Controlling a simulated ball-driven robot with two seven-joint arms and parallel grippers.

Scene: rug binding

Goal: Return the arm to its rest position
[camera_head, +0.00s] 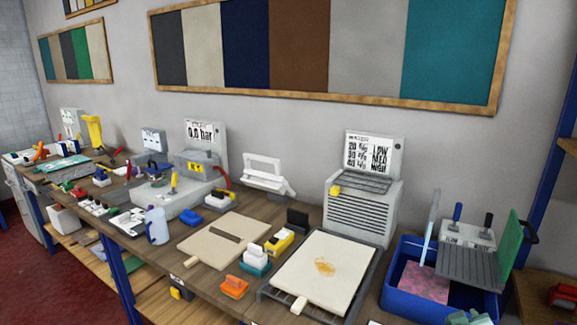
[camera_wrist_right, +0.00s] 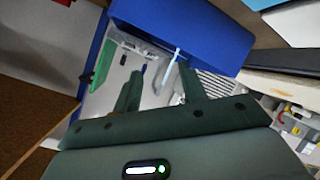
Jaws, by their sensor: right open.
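My right gripper (camera_wrist_right: 158,84) shows in the right wrist view, its two dark green fingers apart and nothing between them. Beyond the fingers, the blue bin (camera_wrist_right: 185,38) and the wall behind the bench show at a tilt. The gripper appears clear of the bin, though the exact gap cannot be judged. My left gripper is in no view.

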